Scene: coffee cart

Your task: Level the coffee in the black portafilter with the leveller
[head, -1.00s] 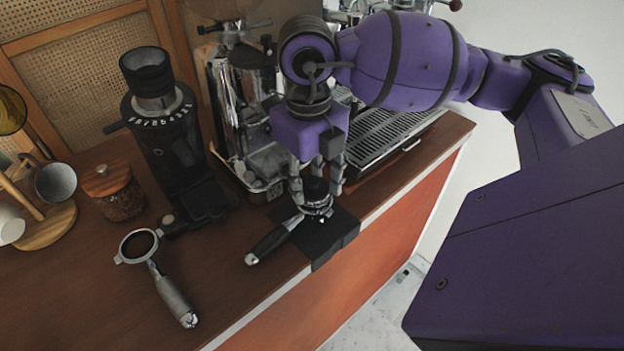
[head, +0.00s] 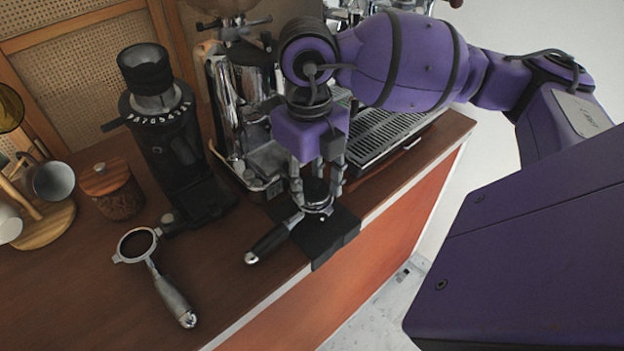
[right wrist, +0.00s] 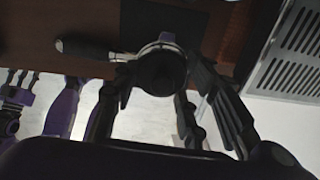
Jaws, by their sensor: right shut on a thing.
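The black portafilter (head: 270,243) lies on the black mat (head: 340,240) near the counter's front edge, its handle pointing left. It also shows in the right wrist view (right wrist: 85,48). My right gripper (head: 317,194) points down over its basket, fingers shut around the dark, round leveller (head: 316,189). In the right wrist view the leveller (right wrist: 161,71) covers most of the basket, with part of the metal rim showing beyond it. The coffee under it is hidden. What looks like my left gripper (right wrist: 18,90) shows small at the left edge of the right wrist view, away from the counter.
A second portafilter (head: 168,286) with dark coffee lies at left. Behind it stand the black grinder (head: 165,140) and a wood-lidded jar (head: 115,190). The espresso machine's drip tray (head: 390,137) is just behind my right gripper. Bare counter (head: 80,290) lies front left.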

